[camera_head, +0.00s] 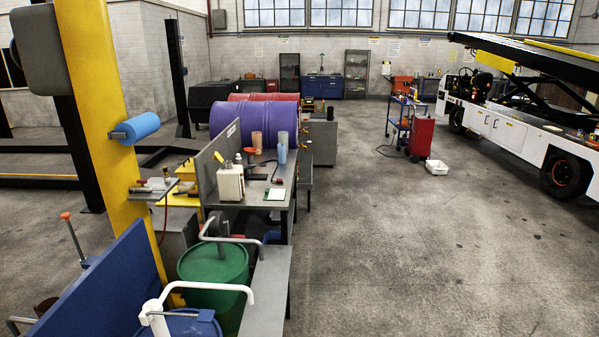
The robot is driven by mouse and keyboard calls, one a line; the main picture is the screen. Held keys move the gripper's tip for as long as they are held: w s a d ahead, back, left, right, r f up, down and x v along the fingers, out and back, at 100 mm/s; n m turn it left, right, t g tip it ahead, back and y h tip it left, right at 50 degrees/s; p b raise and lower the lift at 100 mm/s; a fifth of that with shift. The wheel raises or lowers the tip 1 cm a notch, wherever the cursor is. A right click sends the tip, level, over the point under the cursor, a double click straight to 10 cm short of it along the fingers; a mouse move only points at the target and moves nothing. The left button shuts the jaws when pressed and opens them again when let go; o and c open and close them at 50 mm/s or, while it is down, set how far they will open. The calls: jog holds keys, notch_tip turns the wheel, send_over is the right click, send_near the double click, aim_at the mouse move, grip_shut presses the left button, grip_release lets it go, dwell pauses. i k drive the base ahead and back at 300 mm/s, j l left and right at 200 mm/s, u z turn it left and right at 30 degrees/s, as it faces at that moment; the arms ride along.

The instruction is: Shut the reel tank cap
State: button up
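I cannot make out the reel tank or its cap in this view. A white and dark belt loader (508,128) stands at the right, partly cut off by the picture edge. Any cap on it is too small to tell. My gripper and arm are not in view.
A workbench (257,202) with bottles and cups stands left of centre. A green drum (212,268) and a blue drum (185,325) with pumps are in front. A yellow post (105,110) rises at left. A red cart (422,136) and white bin (437,167) stand further back. The floor (440,255) at right is clear.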

aim_at(217, 156)
jog(key=i+l, duration=0.2)
jog(key=i, duration=0.3)
jog(key=i+l+u, duration=0.15)
jog(key=i, duration=0.35)
jog(key=i+l, duration=0.35)
jog(key=i, duration=0.15)
jog(key=i+l+u, duration=0.15)
jog(key=i+l, duration=0.15)
jog(key=i, duration=0.25)
